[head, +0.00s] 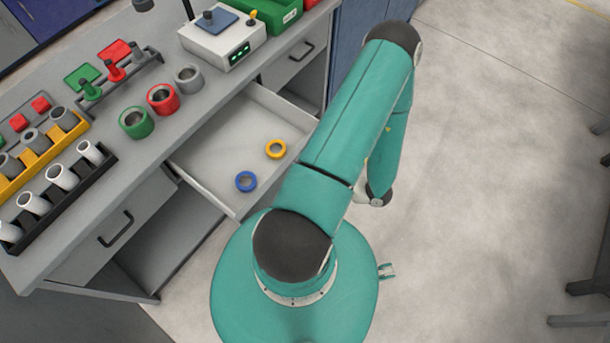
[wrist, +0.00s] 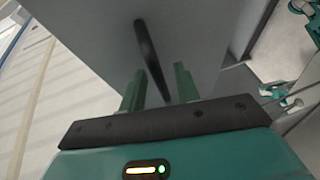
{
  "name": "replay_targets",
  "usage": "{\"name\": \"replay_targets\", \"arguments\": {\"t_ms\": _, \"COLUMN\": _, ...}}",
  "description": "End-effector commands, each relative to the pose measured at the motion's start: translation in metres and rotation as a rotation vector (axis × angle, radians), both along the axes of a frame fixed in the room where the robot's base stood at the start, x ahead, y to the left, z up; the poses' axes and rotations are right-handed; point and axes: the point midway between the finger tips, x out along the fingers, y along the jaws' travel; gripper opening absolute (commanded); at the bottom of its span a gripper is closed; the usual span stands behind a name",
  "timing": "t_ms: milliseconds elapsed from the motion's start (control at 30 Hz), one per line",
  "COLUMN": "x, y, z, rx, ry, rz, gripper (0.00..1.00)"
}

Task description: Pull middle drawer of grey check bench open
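The grey check bench (head: 215,115) stands at the left in the head view. Its middle drawer (head: 215,160) is pulled out well beyond the bench front, with a blue ring (head: 246,181) and a yellow ring (head: 276,149) inside. The drawer's front and handle are hidden in the head view, partly behind my arm. In the wrist view, a dark bar handle (wrist: 148,50) stands on a grey panel (wrist: 195,45). My gripper (wrist: 159,85) has its two green fingers apart, one on each side of the handle's near end. I see gaps between fingers and handle.
On the bench top are a green ring (head: 136,122), a red ring (head: 163,99), a grey ring (head: 189,78), a white device (head: 222,40) and racks of pipes. A closed drawer with a handle (head: 115,229) is at the left.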

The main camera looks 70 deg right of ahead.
Motion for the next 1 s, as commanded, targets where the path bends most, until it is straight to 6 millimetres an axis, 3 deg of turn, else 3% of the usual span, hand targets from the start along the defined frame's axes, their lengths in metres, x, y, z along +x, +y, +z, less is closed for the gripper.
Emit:
{"name": "replay_targets", "arguments": {"t_ms": 600, "x": -0.115, "y": -0.014, "z": 0.021, "rx": -0.002, "ry": 0.001, "rz": -0.004, "gripper": 0.32}}
{"name": "replay_targets", "arguments": {"t_ms": 767, "x": -0.129, "y": -0.015, "z": 0.024, "rx": -0.001, "ry": 0.0, "rz": -0.002, "gripper": 0.32}}
{"name": "replay_targets", "arguments": {"t_ms": 1000, "x": -0.131, "y": -0.015, "z": 0.024, "rx": 0.0, "ry": 0.0, "rz": -0.001, "gripper": 0.32}}
